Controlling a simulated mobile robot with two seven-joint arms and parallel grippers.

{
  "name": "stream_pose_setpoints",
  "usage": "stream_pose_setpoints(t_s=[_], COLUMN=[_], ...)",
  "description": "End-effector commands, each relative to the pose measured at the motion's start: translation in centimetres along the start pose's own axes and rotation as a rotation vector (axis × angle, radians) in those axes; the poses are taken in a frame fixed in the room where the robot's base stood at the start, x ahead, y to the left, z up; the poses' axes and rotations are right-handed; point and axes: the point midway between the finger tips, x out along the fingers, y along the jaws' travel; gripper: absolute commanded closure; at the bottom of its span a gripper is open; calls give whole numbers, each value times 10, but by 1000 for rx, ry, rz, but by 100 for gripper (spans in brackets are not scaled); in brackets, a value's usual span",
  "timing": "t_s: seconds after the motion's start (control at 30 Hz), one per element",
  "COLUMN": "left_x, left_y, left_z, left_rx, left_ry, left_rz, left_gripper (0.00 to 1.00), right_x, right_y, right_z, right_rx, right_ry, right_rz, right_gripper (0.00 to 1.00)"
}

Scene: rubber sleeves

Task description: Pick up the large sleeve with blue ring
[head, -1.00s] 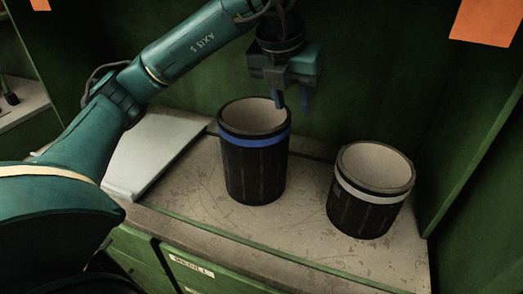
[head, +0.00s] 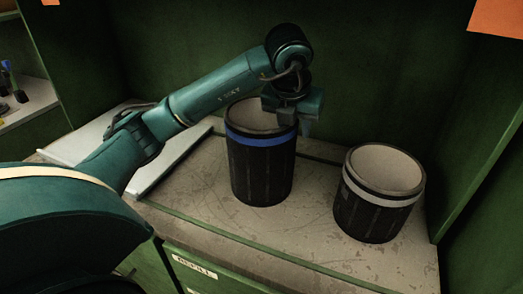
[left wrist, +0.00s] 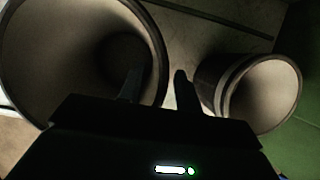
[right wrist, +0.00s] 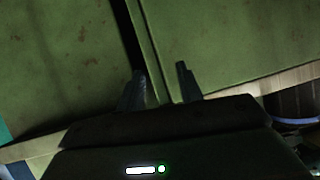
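The large black sleeve with a blue ring (head: 261,170) stands upright on the worktop, its pale inside open at the top. My left gripper (head: 294,116) is at the right part of its rim, pointing down. In the left wrist view the sleeve's opening (left wrist: 60,60) fills the left side. There my left gripper (left wrist: 158,80) is open, one finger over the opening and the other outside, the rim wall between them. Contact cannot be told. My right gripper (right wrist: 160,78) is open and empty, facing green panels.
A shorter black sleeve with a white ring (head: 378,200) stands upright to the right, with a gap between the two. A pale grey board (head: 165,165) lies at the left. Green walls (head: 400,80) close off the back and right.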

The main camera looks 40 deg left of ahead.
Motion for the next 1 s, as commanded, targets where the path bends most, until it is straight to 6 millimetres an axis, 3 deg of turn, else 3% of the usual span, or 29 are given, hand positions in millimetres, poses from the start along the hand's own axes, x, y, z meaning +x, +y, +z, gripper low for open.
stream_pose_setpoints(t_s=[0.1, 0.37, 0.77, 1.0], left_x=[11, 13, 13, 13], left_y=[0, 0, 0, 0], left_z=[0, 0, 0, 0], left_rx=[1, 1, 1, 2], left_ry=[1, -1, -1, -1], left_rz=[0, -1, -1, -2], left_gripper=[66, 67, 99, 100], right_x=[0, 1, 0, 0], right_y=[0, 0, 0, -1], right_z=[2, 6, 6, 2], right_rx=[-2, -7, -11, -11], right_ry=[-5, -14, -13, -7], right_rz=[0, -2, -5, -5], right_gripper=[64, 64, 64, 64])
